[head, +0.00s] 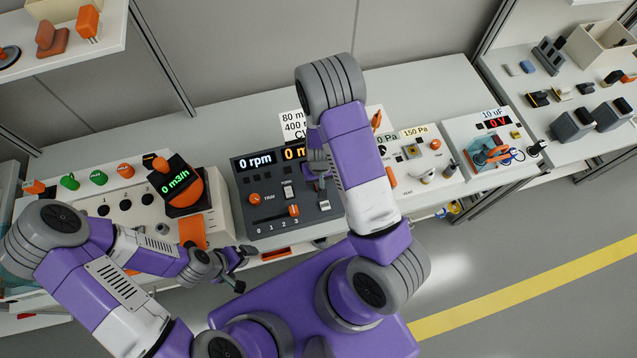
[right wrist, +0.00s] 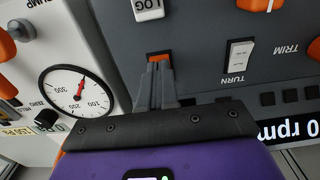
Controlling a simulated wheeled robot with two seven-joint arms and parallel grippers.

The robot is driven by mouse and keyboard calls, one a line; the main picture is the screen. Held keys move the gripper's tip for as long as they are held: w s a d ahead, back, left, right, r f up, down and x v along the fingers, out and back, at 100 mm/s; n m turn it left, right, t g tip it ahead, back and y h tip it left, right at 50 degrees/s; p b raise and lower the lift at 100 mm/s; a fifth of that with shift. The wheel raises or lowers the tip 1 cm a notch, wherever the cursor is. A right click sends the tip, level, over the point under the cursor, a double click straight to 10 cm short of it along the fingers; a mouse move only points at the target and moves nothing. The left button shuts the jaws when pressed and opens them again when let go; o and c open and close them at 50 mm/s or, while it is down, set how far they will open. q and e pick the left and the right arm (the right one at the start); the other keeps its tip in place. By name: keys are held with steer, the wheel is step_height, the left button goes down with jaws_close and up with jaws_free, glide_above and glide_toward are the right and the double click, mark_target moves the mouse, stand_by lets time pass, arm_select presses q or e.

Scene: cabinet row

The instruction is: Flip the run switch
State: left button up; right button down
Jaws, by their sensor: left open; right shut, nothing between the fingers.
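The dark control panel (head: 262,215) with a "0 rpm" display stands on the bench. No label reading "run" is legible. My right gripper (head: 320,182) reaches down over the panel's right part. In the right wrist view its closed fingers (right wrist: 160,68) end at a small orange part (right wrist: 158,55) on the panel, mostly hidden behind the tips; I cannot tell whether they touch. A white rocker marked TURN (right wrist: 238,58) lies to the right of the tips, and one marked LOG (right wrist: 148,10) lies above them. My left gripper (head: 241,268) is open and empty, in front of the panel's lower left.
The panel also has an orange TRIM knob (head: 254,199) and an orange-handled slider (head: 293,210). A beige unit (head: 130,205) with a "0 m3/h" display stands to the left. A white gauge unit (head: 425,165) stands to the right, its dial (right wrist: 78,92) near my right fingers.

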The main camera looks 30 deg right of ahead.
steer(key=shift+f+b, duration=0.5)
steer(key=shift+f, duration=0.1)
steer(key=shift+r, duration=0.15)
steer(key=shift+r+p, duration=2.95)
steer(key=shift+r, duration=0.5)
steer(key=shift+f, duration=0.1)
